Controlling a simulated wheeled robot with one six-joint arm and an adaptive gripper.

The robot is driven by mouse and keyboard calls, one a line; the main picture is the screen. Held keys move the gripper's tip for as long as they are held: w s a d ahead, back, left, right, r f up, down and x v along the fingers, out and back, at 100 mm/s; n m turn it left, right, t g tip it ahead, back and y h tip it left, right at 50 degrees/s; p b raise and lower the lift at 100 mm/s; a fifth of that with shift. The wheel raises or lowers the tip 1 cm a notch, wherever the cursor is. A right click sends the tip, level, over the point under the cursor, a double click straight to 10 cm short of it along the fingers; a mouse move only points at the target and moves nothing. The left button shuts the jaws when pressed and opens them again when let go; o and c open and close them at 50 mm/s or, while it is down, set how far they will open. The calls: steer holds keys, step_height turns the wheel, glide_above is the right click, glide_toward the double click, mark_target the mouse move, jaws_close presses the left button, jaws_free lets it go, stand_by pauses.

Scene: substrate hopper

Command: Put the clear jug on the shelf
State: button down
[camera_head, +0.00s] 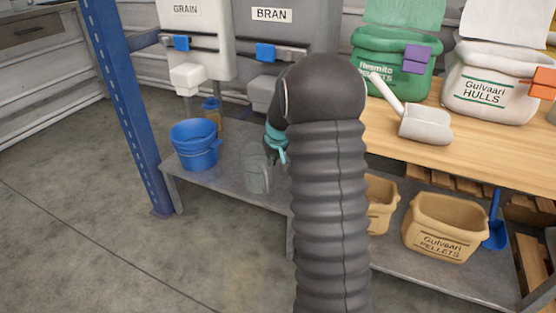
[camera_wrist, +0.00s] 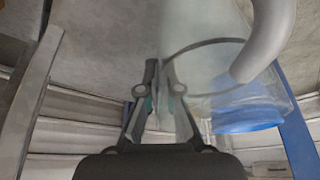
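The clear jug (camera_head: 257,176) is see-through grey and looks upright over the front part of the low grey shelf (camera_head: 224,174), right of the blue bucket. I cannot tell whether its base touches the shelf. In the wrist view the jug (camera_wrist: 212,40) fills the upper right, with its rim and a thick pale handle (camera_wrist: 272,38) showing. My gripper (camera_head: 275,147) is at the jug's upper right side, partly hidden by my arm. In the wrist view my gripper (camera_wrist: 160,75) has its fingers close together at the jug's wall, seemingly pinching it.
The blue bucket (camera_head: 194,146) stands left on the shelf with an amber bottle (camera_head: 212,110) behind. A blue post (camera_head: 123,105) rises at the shelf's left end. GRAIN (camera_head: 190,22) and BRAN (camera_head: 290,35) hoppers hang above. The wooden bench (camera_head: 480,150) is at the right.

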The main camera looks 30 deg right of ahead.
steer(key=w+d+f, duration=0.3)
steer(key=d, duration=0.2)
steer(key=shift+w+f+b, duration=0.25)
steer(key=shift+w+b, duration=0.05)
steer(key=shift+w, duration=0.1)
steer(key=shift+f, duration=0.2)
steer(key=c, duration=1.3)
jaws_free()
steer(key=shift+r, duration=0.1)
steer(key=p+v, duration=0.1)
steer(key=v, duration=1.1)
steer(key=shift+r, duration=0.1)
